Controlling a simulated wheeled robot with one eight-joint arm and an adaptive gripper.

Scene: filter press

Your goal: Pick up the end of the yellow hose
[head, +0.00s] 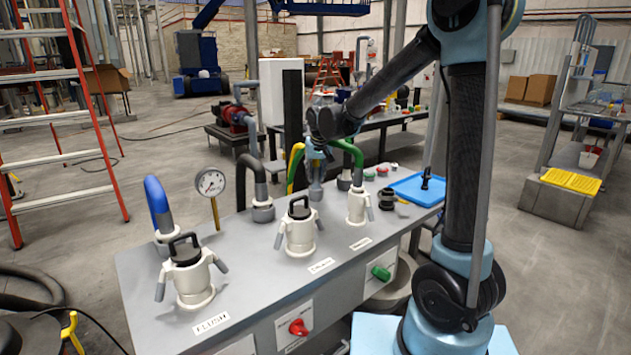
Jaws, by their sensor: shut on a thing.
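The yellow hose (294,168) shows as a narrow arc at the far side of the grey bench, just left of my gripper. My gripper (316,172) points down over the bench's back edge and is shut on the end of the yellow hose. A grey end fitting (316,193) shows directly below the fingers. The fingers and wrist hide much of the hose end. I cannot tell whether the fitting touches the bench top.
A green hose (349,150) stands close on the right and a black hose (250,165) on the left. White capped couplings (298,232), a blue hose (157,195) and a gauge (210,182) stand on the bench (245,275). A blue tray (415,192) lies right.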

